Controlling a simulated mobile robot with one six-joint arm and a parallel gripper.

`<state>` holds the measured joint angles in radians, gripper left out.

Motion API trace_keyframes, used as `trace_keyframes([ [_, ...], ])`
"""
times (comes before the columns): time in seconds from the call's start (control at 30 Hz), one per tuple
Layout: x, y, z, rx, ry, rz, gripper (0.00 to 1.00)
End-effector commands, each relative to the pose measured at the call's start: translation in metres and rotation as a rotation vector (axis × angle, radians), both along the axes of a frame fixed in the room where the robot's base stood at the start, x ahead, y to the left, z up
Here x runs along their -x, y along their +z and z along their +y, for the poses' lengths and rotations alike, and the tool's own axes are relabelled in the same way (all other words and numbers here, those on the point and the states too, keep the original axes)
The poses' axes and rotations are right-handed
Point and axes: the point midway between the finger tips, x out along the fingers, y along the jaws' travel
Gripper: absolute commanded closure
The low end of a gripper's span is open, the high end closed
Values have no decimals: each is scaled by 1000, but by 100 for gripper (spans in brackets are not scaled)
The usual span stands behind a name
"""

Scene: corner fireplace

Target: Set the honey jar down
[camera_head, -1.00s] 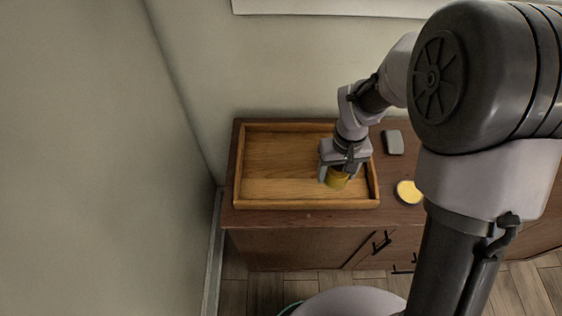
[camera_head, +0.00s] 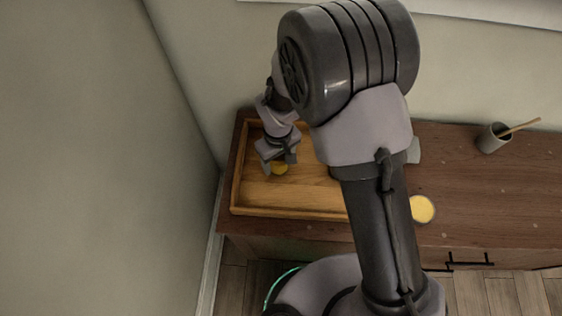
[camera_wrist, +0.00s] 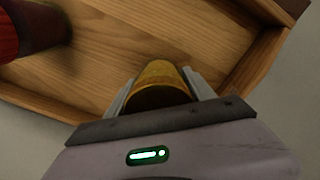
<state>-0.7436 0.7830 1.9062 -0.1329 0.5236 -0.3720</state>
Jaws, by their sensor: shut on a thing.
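The honey jar (camera_head: 280,168) is a small amber-yellow cylinder. My gripper (camera_head: 278,161) is shut on it, over the left part of the wooden tray (camera_head: 238,190). In the wrist view the jar (camera_wrist: 160,72) stands out between the two grey fingers of my gripper (camera_wrist: 157,88), above the tray floor (camera_wrist: 105,55). I cannot tell whether its base touches the tray. My gripper hides part of the jar.
In the wrist view a dark red, round-ended thing (camera_wrist: 8,38) is at the upper left. My arm hides the tray's right part in the head view. On the cabinet (camera_head: 470,190) are a yellow-topped round thing (camera_head: 423,208), a grey block (camera_head: 413,151) and a grey cup (camera_head: 493,140) with a stick.

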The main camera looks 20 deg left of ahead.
Motion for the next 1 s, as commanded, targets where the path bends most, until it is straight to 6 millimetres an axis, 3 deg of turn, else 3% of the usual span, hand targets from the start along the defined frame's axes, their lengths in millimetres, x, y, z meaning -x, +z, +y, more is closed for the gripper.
trace_keyframes([
  [0.03, 0, -9, 0, 1, -1, 1, 99],
  [0.37, 0, -11, 0, -1, -1, -1, 99],
  [0.4, 0, -11, 0, 0, -1, 0, 32],
  [0.5, 0, -10, 0, 0, -1, 0, 16],
  [0.8, 0, -7, 0, 0, -1, 0, 16],
  [0.87, -1, 1, 0, -1, -1, -1, 16],
  [1.0, -1, 40, 1, -4, -1, -4, 16],
])
